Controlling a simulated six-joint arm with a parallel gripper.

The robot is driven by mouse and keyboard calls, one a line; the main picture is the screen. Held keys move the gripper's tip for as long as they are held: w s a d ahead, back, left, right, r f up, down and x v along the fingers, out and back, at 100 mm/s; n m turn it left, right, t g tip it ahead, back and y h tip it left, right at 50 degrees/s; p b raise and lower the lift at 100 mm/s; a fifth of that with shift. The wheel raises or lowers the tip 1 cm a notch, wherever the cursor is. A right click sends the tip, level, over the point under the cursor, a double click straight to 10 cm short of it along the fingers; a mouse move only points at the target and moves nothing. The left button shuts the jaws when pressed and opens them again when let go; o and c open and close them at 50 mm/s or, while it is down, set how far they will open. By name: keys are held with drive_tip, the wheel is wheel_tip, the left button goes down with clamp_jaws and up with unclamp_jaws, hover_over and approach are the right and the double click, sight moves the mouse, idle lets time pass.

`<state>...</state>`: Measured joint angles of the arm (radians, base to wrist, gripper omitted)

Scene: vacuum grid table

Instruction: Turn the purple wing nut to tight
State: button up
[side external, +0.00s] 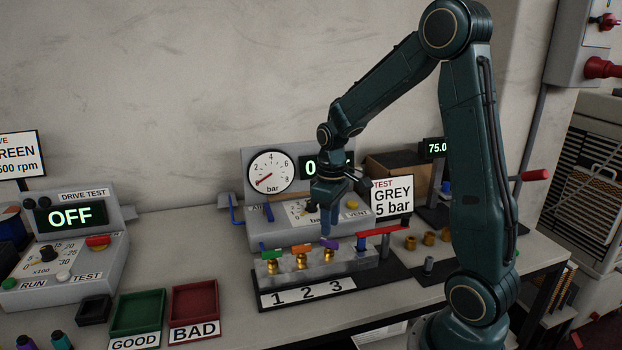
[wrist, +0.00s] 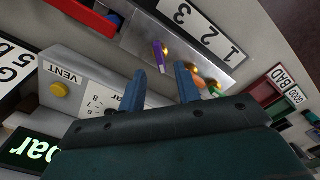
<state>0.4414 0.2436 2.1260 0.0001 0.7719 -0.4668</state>
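The purple wing nut (side external: 331,243) sits above a brass fitting at position 3, the right-hand one on the metal block (side external: 345,262). In the wrist view the purple wing nut (wrist: 159,56) shows as a narrow bar just beyond my fingertips, roughly in line with the gap between them. My gripper (side external: 328,233) points down right above it. In the wrist view my gripper (wrist: 160,70) has its two blue fingers apart with nothing held between them. Whether the fingertips reach down beside the nut is hard to tell.
An orange wing nut (side external: 301,248) and a green one (side external: 272,253) stand left of the purple one. A red bar with blue parts (side external: 378,231) is close on the right. The gauge box (side external: 258,215) stands behind. Green (side external: 138,312) and red (side external: 195,302) trays lie front left.

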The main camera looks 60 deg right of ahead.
sight(329, 240)
drive_tip(key=shift+f, duration=2.4)
clamp_jaws()
